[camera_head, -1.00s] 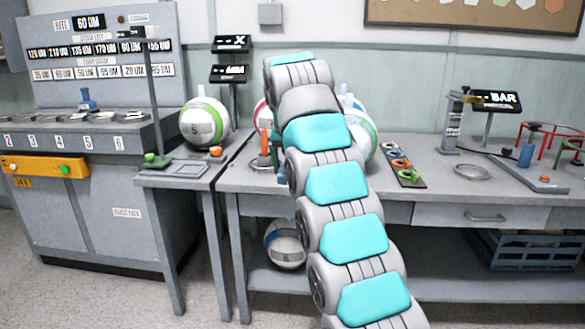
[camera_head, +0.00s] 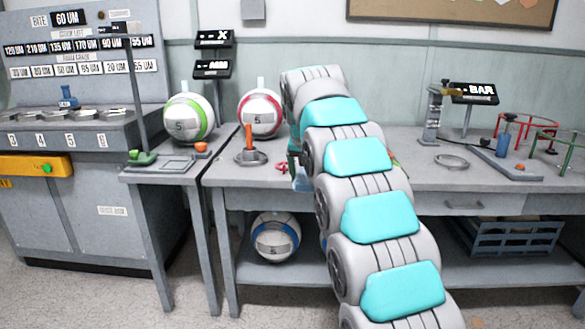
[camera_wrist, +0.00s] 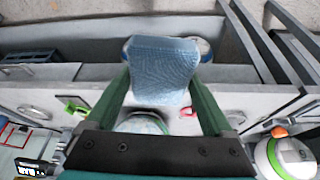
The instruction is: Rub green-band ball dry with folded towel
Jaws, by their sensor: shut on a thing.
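My gripper (camera_wrist: 162,80) is shut on the folded towel (camera_wrist: 165,62), a light blue woven pad between its two green fingers. In the head view, my arm hides most of the gripper. A white ball with a green band (camera_head: 188,117) sits on the small side stand at left; it also shows at the lower right of the wrist view (camera_wrist: 290,158). The towel is apart from this ball. Another pale ball (camera_wrist: 141,123) lies beneath the gripper in the wrist view, partly covered by it; its band is unclear. In the head view, my arm hides that place.
A red-band ball (camera_head: 261,113) stands on the bench behind an orange-handled post (camera_head: 250,148). A blue-band ball (camera_head: 276,237) lies on the lower shelf. A metal ring (camera_head: 452,161) and red and green racks are at right. The bench front between is partly clear.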

